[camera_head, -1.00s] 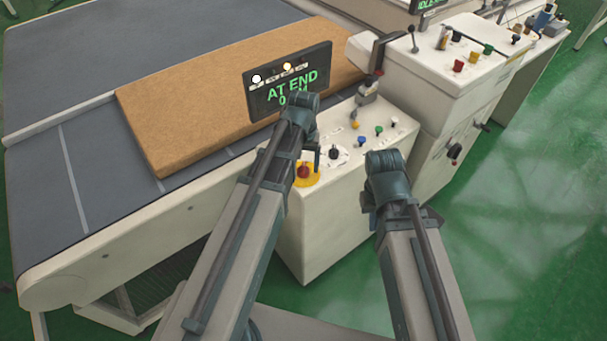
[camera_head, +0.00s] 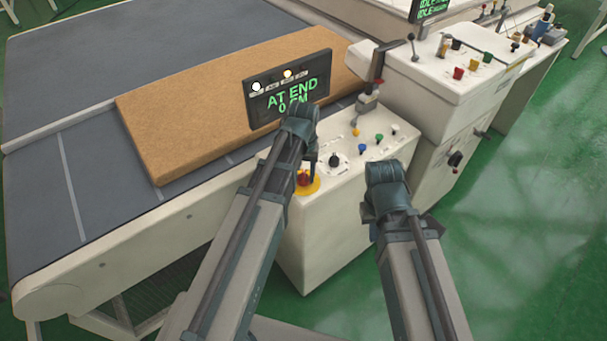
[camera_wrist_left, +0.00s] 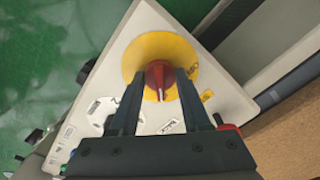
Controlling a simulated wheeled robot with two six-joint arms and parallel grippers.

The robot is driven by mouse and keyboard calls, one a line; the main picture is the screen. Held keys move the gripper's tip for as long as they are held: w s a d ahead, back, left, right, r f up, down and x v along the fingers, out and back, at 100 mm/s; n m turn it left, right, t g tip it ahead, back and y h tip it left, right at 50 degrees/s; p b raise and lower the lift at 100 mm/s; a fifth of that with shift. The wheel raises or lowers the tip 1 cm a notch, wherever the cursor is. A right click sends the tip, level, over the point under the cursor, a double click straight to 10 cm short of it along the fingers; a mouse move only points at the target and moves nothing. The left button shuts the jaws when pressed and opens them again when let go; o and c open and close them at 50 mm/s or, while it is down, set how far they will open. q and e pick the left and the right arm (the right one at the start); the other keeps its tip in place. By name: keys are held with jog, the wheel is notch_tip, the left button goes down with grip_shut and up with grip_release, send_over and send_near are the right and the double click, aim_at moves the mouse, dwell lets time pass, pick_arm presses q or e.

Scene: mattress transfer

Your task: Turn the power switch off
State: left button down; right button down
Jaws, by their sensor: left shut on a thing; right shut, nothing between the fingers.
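The power switch is a red rotary knob (camera_head: 304,178) on a round yellow plate (camera_head: 313,187), at the near left corner of the white control box. In the left wrist view the red knob (camera_wrist_left: 160,80) stands between the two dark fingers on its yellow plate (camera_wrist_left: 140,52); its white mark points toward the bottom of the picture. My left gripper (camera_wrist_left: 160,88) points down over the knob and is shut on it. In the head view my left wrist partly covers the knob. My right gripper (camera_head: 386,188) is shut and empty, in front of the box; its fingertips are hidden.
The control box (camera_head: 400,143) also carries a black knob (camera_head: 334,160) and small coloured buttons. A display (camera_head: 288,88) reading "AT END" stands behind my left wrist. A brown mattress (camera_head: 210,105) lies on the grey conveyor (camera_head: 60,60). A larger console (camera_head: 420,75) stands behind right.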

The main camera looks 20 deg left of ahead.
pick_arm(q)
jog(key=n, duration=0.4)
jog(key=shift+n, duration=0.4)
jog(key=n, duration=0.4)
jog(key=shift+n, duration=0.3)
jog(key=n, duration=0.4)
jog(key=shift+n, duration=2.3)
jog(key=shift+c, duration=1.8)
grip_release()
